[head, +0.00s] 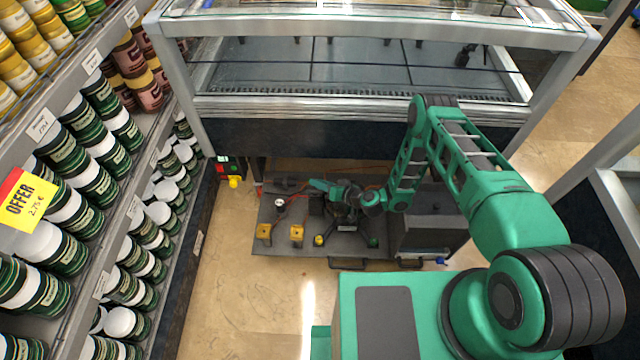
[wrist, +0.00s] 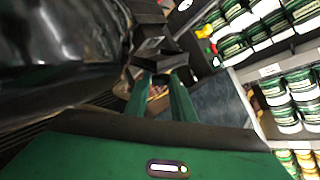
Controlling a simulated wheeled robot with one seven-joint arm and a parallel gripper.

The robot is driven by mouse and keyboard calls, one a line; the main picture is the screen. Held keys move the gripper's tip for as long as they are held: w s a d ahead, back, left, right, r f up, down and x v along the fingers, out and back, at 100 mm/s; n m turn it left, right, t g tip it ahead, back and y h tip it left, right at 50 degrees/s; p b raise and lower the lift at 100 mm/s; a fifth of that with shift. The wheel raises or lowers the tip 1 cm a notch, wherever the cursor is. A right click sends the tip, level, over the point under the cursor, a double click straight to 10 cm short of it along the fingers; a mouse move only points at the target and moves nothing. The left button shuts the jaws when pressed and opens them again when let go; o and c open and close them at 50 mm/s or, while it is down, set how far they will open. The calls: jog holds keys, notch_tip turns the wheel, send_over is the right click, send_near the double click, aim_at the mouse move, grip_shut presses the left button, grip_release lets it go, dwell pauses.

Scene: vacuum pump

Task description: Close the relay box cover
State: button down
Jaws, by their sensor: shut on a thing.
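My gripper (wrist: 162,74) is shut on a dark faceted piece (wrist: 150,48) in the wrist view. I cannot tell whether this piece is the relay box cover. In the head view my arm bends down over the dark vacuum pump unit, and my gripper is small and partly lost among dark parts there. The unit's flat grey base plate (head: 350,246) lies low in front of the glass-topped case. A dark box (head: 432,234) stands at its right end, partly behind my arm. I cannot make out the relay box or how far its cover is open.
Two yellow blocks (head: 297,233) and a yellow knob (head: 319,240) stand on the plate's left part. A glass-topped metal case (head: 360,108) rises behind. Shelves of jars (head: 75,190) line the left. A strip of tiled floor (head: 240,290) is clear between shelves and unit.

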jog(key=shift+d+f, duration=0.1)
jog(key=shift+f, duration=0.05)
jog(key=c, duration=1.5)
grip_release()
jog(key=v, duration=1)
jog(key=shift+s+d+r, duration=0.2)
